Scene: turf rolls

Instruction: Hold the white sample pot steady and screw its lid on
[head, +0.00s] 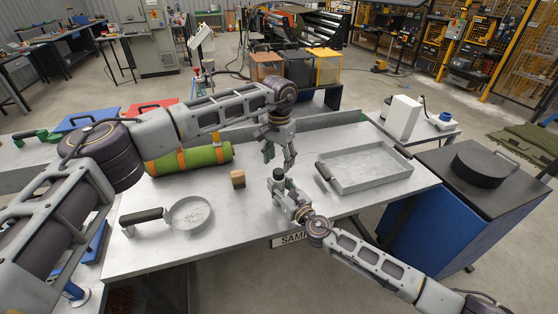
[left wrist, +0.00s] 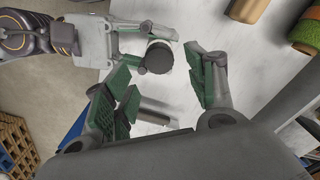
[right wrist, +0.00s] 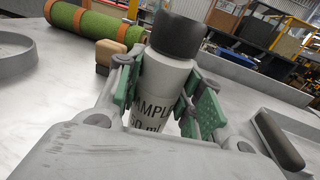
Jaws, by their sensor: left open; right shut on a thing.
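The white sample pot (right wrist: 163,88), with dark lettering, stands upright between the green-padded fingers of my right gripper (right wrist: 163,95), which is shut on it. The black lid (right wrist: 176,34) sits on top of the pot and looks straight; I cannot tell how tight it is. The lid also shows from above in the left wrist view (left wrist: 158,57). In the head view my right gripper (head: 283,192) holds the pot above the bench's front part. My left gripper (head: 279,153) is open and empty, just behind and above the lid; its spread fingers (left wrist: 163,88) are apart from the lid.
The metal bench (head: 240,215) carries a green turf roll (head: 190,159), a small wooden block (head: 238,179) and a round sieve-like pan (head: 190,213) to the left. A shallow metal tray (head: 375,185) lies to the right.

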